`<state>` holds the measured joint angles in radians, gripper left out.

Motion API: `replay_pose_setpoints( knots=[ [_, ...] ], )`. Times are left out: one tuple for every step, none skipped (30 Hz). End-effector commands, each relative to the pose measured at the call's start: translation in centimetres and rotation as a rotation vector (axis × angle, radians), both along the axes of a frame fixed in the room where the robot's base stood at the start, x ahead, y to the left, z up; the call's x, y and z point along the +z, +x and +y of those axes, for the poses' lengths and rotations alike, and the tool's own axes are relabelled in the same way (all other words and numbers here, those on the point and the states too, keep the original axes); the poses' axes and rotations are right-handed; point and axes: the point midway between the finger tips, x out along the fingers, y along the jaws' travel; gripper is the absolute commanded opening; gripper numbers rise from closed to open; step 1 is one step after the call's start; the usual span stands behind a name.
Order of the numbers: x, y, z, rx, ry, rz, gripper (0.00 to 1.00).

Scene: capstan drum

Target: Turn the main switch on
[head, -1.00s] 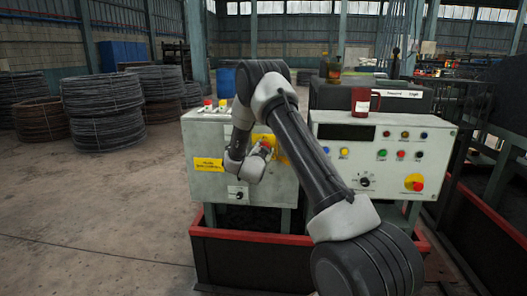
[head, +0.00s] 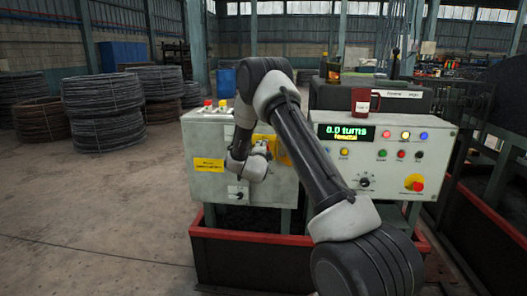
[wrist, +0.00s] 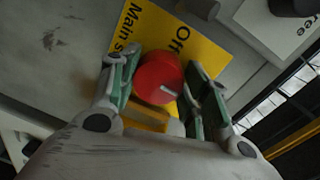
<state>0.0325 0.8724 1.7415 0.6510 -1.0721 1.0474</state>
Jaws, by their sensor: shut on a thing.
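The main switch (wrist: 157,72) is a round red knob with a white pointer mark, on a yellow plate (wrist: 204,53) lettered "Main s…". In the wrist view my gripper (wrist: 162,82) is shut on the knob, one finger on each side. The white mark slants to the lower right of that view. In the head view my gripper (head: 261,151) is at the front of the left grey cabinet (head: 217,184), and my wrist hides most of the switch.
The right control panel (head: 340,180) has a lit green display (head: 346,132) reading "0.0 turns", glowing lamps and a red button (head: 417,187). Red-rimmed troughs lie below. Wire coils (head: 105,110) stand left on open floor.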

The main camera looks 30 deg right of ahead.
Motion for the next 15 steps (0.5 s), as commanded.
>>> replay_pose_setpoints(
  knots=[
    [-0.05, -0.06, -0.05, -0.001, 0.009, -0.003, 0.23],
    [-0.06, -0.06, -0.05, -0.001, 0.013, -0.006, 0.23],
    [-0.06, -0.06, -0.05, -0.002, 0.018, -0.010, 0.23],
    [-0.06, -0.06, -0.05, -0.002, 0.022, -0.012, 0.23],
    [-0.07, -0.07, -0.04, -0.001, 0.024, -0.014, 0.23],
    [-0.07, -0.07, -0.04, -0.001, 0.026, -0.015, 0.23],
    [-0.07, -0.07, -0.06, -0.001, 0.028, -0.016, 0.23],
    [-0.07, -0.08, -0.05, -0.001, 0.029, -0.017, 0.23],
    [-0.07, -0.07, -0.04, -0.001, 0.029, -0.017, 0.23],
    [-0.08, -0.07, -0.05, -0.002, 0.029, -0.017, 0.23],
    [-0.08, -0.07, -0.05, -0.002, 0.029, -0.017, 0.23],
    [-0.08, -0.07, -0.05, -0.001, 0.029, -0.017, 0.23],
    [-0.08, -0.07, -0.05, -0.001, 0.029, -0.017, 0.23],
    [-0.08, -0.07, -0.05, -0.001, 0.029, -0.017, 0.23],
    [-0.09, -0.08, -0.05, -0.001, 0.029, -0.017, 0.23]
  ],
)
